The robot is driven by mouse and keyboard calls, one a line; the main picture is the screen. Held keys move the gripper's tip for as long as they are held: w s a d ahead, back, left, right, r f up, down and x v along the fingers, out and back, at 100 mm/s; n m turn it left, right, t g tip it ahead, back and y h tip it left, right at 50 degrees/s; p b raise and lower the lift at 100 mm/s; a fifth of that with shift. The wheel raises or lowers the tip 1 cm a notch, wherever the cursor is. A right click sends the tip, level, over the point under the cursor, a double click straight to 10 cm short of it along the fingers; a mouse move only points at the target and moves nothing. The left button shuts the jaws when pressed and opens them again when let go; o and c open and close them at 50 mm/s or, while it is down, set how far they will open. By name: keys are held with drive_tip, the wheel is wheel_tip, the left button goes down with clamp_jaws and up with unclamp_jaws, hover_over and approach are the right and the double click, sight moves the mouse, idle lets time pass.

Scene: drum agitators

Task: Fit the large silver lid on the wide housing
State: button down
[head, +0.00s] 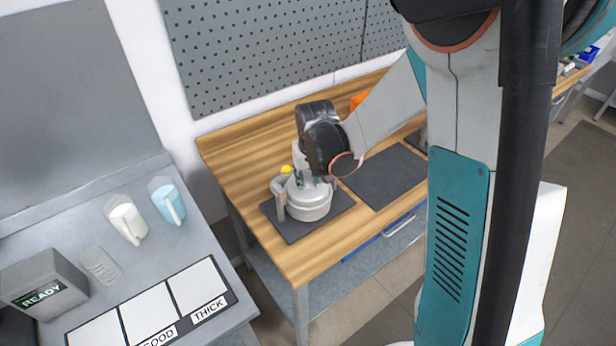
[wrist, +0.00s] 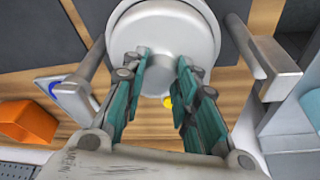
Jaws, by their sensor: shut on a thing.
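The large silver lid (wrist: 125,20) is a round pale disc in the upper middle of the wrist view. My gripper (wrist: 164,62) has its teal fingers on both sides of a pale raised part of it. In the head view my gripper (head: 318,178) points down over the wide housing (head: 310,207), a round silver-grey body on a dark mat. My gripper hides much of its top, and I cannot tell whether the lid is seated or just above it. A grey bar (head: 279,199) stands at the housing's left. A small yellow part (head: 286,169) shows beside my gripper.
The dark mat (head: 285,231) lies on a wooden bench (head: 235,165). A second dark mat (head: 385,178) lies to the right. An orange object (head: 358,100) is behind my arm. At left a grey table holds a white jug (head: 126,222), a blue jug (head: 167,201) and a READY box (head: 42,283).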

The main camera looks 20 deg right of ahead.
drive_tip(key=shift+f+b, duration=0.15)
drive_tip(key=shift+b, duration=0.15)
idle(0.4)
drive_tip(key=c, duration=1.2)
unclamp_jaws()
drive_tip(key=v, duration=1.2)
drive_tip(key=s+t+b, duration=0.1)
drive_tip(key=s+b, duration=0.1)
drive_tip(key=s, duration=0.4)
drive_tip(key=s+t+b, duration=0.1)
drive_tip(key=s+b, duration=0.1)
drive_tip(key=s, duration=0.5)
drive_tip(key=s+t+b, duration=0.2)
drive_tip(key=s, duration=0.4)
drive_tip(key=shift+s+d+f+n+b, duration=0.1)
drive_tip(key=shift+s+f+n+b, duration=0.2)
drive_tip(key=shift+n+b, duration=0.1)
